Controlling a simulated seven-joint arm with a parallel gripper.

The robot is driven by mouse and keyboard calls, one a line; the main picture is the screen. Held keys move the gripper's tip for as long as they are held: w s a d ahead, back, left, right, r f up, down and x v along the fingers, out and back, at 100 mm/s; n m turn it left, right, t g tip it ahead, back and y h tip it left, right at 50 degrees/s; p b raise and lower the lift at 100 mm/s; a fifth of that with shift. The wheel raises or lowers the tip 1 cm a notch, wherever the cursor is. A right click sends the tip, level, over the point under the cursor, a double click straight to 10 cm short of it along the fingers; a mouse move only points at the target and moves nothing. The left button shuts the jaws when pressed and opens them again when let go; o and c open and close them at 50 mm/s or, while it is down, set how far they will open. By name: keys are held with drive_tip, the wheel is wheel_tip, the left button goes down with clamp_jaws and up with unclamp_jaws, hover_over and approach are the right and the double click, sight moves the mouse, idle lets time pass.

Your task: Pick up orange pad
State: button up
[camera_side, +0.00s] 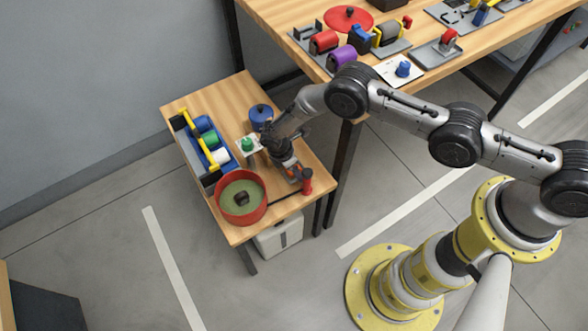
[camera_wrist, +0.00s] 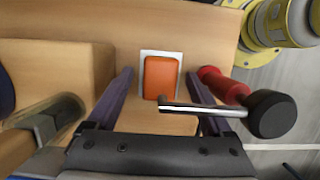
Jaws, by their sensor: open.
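The orange pad (camera_wrist: 162,78) is a rounded block on a white plate (camera_wrist: 147,57) in the wrist view. In the side view the orange pad (camera_side: 294,172) is partly hidden by my wrist. My gripper (camera_wrist: 160,75) is open, with one dark finger on each side of the pad in the picture. The fingers appear apart from the pad, and nothing is held. In the side view my gripper (camera_side: 288,163) points down over the right part of the small wooden table. I cannot tell its exact height above the pad.
A metal rod with a black knob (camera_wrist: 270,113) crosses in front of the pad's lower edge, beside a red cylinder (camera_wrist: 225,85). The red cylinder also shows in the side view (camera_side: 307,182). A red round bin (camera_side: 262,205), a green knob (camera_side: 247,144) and a blue pot (camera_side: 261,115) stand nearby.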

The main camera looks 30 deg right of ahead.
clamp_jaws()
idle(0.4)
drive_tip(key=shift+r, duration=0.1)
drive_tip(key=shift+r, duration=0.4)
drive_tip(key=a, duration=0.1)
drive_tip(key=s+a, duration=0.1)
drive_tip(key=a, duration=0.1)
drive_tip(key=shift+s+a+r, duration=0.1)
drive_tip(key=shift+s+a, duration=0.15)
drive_tip(key=shift+a, duration=0.05)
wheel_tip(320, 180, up, 14)
